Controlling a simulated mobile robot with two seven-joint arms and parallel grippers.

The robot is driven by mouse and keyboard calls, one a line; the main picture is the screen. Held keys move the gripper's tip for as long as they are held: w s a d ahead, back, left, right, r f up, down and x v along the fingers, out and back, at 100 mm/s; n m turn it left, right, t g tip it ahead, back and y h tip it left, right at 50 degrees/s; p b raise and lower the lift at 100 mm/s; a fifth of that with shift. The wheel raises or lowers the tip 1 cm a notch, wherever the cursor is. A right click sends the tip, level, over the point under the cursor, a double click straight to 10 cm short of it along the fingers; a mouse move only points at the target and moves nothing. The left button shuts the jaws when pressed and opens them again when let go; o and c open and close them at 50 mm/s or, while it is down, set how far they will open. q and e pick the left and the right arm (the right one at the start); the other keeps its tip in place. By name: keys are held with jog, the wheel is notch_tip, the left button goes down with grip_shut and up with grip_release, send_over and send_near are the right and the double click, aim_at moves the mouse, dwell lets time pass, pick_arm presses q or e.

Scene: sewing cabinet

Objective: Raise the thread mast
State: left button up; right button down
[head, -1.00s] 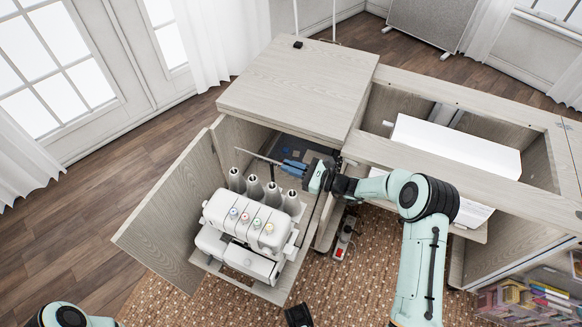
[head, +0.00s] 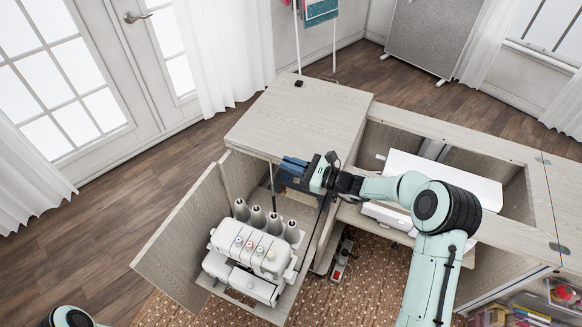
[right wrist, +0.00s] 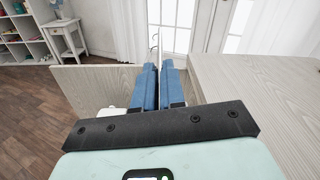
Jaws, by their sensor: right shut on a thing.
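The white serger (head: 248,255) stands on the pull-out shelf of the open cabinet, with several grey thread cones (head: 258,217) along its back. The thread mast (head: 273,188) is a thin dark rod rising nearly upright behind the cones. My right gripper (head: 283,163) is shut on the mast near its upper end, blue fingers pointing left. In the right wrist view the blue fingers (right wrist: 157,85) are close together, with the thin mast (right wrist: 156,45) showing at their far ends. The exact contact is too small to see. My left gripper is out of view.
The open cabinet door (head: 182,240) stands left of the serger. The wooden cabinet top (head: 295,118) lies just behind my right gripper. A white machine (head: 440,180) sits in the bay at right. Free floor (head: 125,215) lies left of the door.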

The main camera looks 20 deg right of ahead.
jog(key=shift+w+r, duration=0.1)
jog(key=shift+r, duration=0.3)
jog(key=c, duration=1.2)
grip_release()
jog(key=shift+f, duration=0.1)
jog(key=shift+s+d, duration=0.25)
jog(key=shift+s, duration=0.05)
jog(key=v, duration=1.2)
jog(key=shift+s+d+b, duration=0.2)
jog(key=shift+s+b, duration=0.15)
